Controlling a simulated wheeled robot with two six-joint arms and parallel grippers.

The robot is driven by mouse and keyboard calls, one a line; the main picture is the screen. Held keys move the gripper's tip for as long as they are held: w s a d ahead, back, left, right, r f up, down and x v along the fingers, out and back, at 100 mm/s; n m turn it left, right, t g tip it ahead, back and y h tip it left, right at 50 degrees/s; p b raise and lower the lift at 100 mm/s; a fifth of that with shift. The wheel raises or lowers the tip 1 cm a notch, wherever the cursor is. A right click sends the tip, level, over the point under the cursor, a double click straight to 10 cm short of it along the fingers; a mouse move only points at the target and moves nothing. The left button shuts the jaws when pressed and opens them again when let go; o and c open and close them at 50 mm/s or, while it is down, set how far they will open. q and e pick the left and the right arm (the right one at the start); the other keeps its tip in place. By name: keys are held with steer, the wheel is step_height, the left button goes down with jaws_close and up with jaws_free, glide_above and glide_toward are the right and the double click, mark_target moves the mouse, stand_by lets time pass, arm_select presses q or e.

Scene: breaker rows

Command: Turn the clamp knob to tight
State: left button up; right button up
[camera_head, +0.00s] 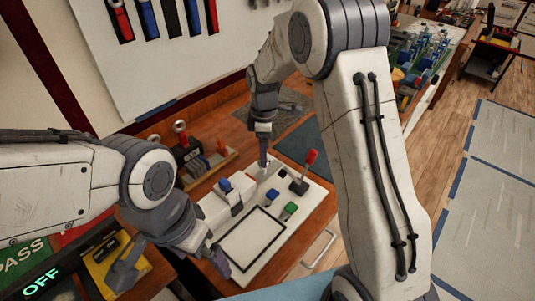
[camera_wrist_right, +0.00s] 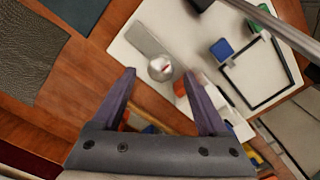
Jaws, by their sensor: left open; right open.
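In the head view the knob (camera_head: 272,195) is small, below the tip of my right gripper (camera_head: 263,160). My right gripper (camera_wrist_right: 160,75) is open, with the knob showing between its fingertips in the right wrist view. I cannot tell whether the fingers touch it. My left gripper (camera_head: 170,266) is open and empty at the board's lower left side.
A wooden rack (camera_head: 205,168) stands behind left. An OFF display (camera_head: 43,285) is at lower left.

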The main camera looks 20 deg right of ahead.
steer(key=shift+a+f, duration=0.15)
steer(key=shift+f, duration=1.15)
